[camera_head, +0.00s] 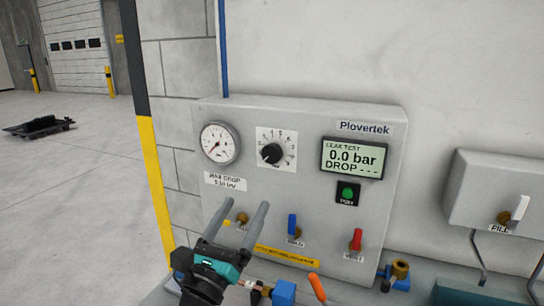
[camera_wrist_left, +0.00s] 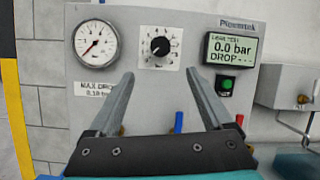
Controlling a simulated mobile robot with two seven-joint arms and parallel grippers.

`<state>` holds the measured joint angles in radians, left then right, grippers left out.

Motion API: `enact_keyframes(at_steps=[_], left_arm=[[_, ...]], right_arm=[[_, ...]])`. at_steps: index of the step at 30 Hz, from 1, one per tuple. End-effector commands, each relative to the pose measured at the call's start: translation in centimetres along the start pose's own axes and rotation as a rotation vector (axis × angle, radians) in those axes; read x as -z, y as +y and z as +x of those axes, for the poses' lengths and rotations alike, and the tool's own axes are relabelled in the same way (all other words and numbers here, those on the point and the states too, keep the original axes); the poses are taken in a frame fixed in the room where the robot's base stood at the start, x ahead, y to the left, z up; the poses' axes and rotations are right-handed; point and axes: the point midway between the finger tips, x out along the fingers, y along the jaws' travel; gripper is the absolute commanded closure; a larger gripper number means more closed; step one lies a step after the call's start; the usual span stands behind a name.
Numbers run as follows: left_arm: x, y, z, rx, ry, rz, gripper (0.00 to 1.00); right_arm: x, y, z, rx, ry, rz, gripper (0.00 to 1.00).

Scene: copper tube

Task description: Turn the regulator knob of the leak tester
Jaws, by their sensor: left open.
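The leak tester (camera_head: 310,215) is a grey wall panel marked Plovertek. Its regulator knob (camera_head: 271,153) is black and round on a white numbered dial plate, between the gauge (camera_head: 220,143) and the display (camera_head: 353,158), which reads 0.0 bar. The knob also shows in the left wrist view (camera_wrist_left: 160,46), above and between the fingers. My left gripper (camera_head: 246,208) is open and empty, its fingertips below the knob and apart from it in the picture. The same gripper (camera_wrist_left: 162,80) fills the lower part of the left wrist view. My right gripper is not in view.
Below the knob are a blue lever (camera_head: 292,225), a red lever (camera_head: 356,240) and a yellowish fitting (camera_head: 242,219) partly behind my left fingers. A green button (camera_head: 348,194) sits under the display. A grey box with a white lever (camera_head: 520,208) is at right. Brass and blue fittings lie low in front.

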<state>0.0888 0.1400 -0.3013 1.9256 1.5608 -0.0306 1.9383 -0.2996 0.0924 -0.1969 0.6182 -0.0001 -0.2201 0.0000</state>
Motion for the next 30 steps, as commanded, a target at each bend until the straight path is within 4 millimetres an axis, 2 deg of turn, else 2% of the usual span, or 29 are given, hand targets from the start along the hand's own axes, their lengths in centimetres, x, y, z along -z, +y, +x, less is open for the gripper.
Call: enact_keyframes(at_steps=[4, 9, 18, 24, 30], left_arm=[[-0.3, 0.0, 2.5, 0.0, -0.002, 0.002, 0.16], [-0.2, -0.1, 5.4, 0.001, -0.002, 0.002, 0.16], [-0.1, -0.1, 10.2, 0.002, -0.001, 0.003, 0.16], [0.0, -0.1, 12.7, 0.001, -0.001, 0.003, 0.16], [0.0, -0.1, 13.9, 0.001, 0.0, 0.003, 0.16]], right_arm=[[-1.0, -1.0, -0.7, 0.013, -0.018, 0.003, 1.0], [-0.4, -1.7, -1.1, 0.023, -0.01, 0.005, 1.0], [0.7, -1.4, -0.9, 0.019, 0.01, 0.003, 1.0], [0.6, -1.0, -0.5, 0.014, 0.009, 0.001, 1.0], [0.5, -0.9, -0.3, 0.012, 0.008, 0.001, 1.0]])
